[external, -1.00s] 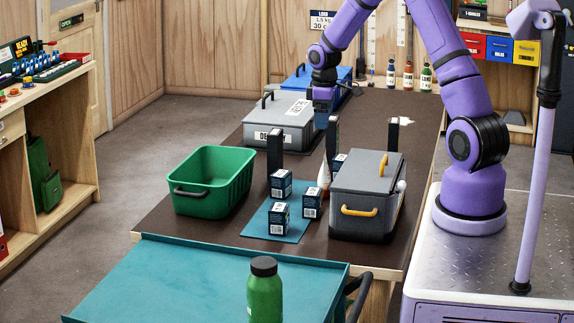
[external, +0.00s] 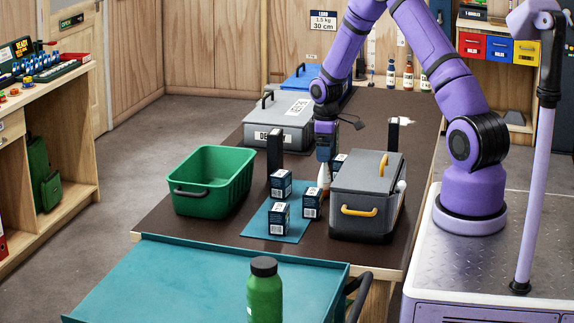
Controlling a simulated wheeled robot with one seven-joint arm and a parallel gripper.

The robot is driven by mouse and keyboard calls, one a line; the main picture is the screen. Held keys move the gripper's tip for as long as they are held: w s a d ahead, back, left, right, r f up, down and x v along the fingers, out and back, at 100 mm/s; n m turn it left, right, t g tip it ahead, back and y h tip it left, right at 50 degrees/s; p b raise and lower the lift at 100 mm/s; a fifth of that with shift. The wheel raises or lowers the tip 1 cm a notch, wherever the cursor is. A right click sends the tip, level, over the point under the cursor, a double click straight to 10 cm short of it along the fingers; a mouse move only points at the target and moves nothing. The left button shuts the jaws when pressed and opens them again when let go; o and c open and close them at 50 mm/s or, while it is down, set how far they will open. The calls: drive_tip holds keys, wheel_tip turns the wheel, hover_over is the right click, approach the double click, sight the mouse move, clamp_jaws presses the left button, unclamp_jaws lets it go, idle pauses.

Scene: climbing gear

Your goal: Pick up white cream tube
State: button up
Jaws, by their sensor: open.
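The white cream tube (external: 324,175) stands upright on the dark table, behind the small dark boxes and left of the grey toolbox. Its upper part is hidden by my gripper (external: 326,158). My gripper points straight down at the tube's top and is open. Whether the fingers surround or touch the tube cannot be told from this view.
Small dark boxes (external: 280,182) stand on and around a blue mat (external: 262,227), close to the tube. A grey toolbox (external: 368,180) with yellow handles stands just right. A green bin (external: 205,190) is left; a black upright block (external: 275,152) stands behind the boxes.

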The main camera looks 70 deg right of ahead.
wheel_tip(320, 180, down, 3)
drive_tip(key=shift+r, duration=0.1)
drive_tip(key=c, duration=1.3)
drive_tip(key=shift+r, duration=5)
